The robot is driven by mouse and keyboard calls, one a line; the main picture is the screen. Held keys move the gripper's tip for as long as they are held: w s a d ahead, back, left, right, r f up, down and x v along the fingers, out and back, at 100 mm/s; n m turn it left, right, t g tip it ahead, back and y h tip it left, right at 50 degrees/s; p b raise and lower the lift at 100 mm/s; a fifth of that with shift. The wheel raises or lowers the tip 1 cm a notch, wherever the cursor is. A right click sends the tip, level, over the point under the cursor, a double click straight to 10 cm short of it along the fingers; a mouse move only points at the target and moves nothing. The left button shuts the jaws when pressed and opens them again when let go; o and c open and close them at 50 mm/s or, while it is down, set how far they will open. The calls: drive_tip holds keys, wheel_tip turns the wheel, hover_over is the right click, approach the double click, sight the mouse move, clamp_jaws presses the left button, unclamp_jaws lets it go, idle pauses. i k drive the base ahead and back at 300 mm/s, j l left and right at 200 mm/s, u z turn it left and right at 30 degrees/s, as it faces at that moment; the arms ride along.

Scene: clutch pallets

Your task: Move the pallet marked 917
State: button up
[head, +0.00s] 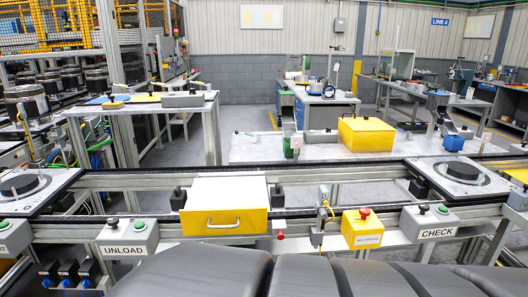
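No mark 917 can be read on anything in the head view. A pallet with a dark round part (25,185) sits on the conveyor at the left. Another pallet with a dark round part (462,171) sits on the conveyor at the right. A white-topped yellow box with a front handle (225,207) stands at the conveyor between them and hides part of the track. My gripper is not in view.
The UNLOAD button box (126,236) and CHECK button box (429,222) line the front rail. A yellow box with a red button (362,229) sits between them. Behind, a grey table (250,148) carries a yellow case (366,135). Dark padded shapes (300,278) fill the bottom edge.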

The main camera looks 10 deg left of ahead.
sight(25, 194)
drive_tip(key=u, duration=2.05)
